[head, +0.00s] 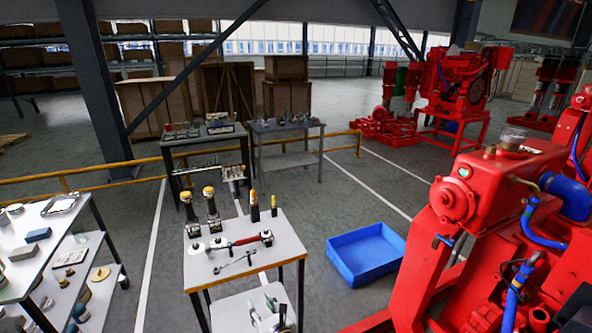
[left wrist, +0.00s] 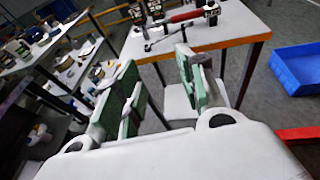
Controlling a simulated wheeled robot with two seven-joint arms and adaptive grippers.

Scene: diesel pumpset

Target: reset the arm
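My left gripper (head: 272,308) is low in the middle of the head view, in front of the tool table (head: 262,226). In the left wrist view its two green-padded fingers (left wrist: 158,76) stand apart with nothing held between them. The table top, with a red-handled tool (head: 240,242) and a wrench (head: 234,262), lies beyond the fingertips. My right gripper does not show in either view.
A red diesel pumpset (head: 470,200) fills the right side. A blue bin (head: 366,252) lies on the floor between it and the table. A shelf table (head: 75,232) with small parts stands at left. Two grey tables and a yellow rail (head: 343,140) stand behind.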

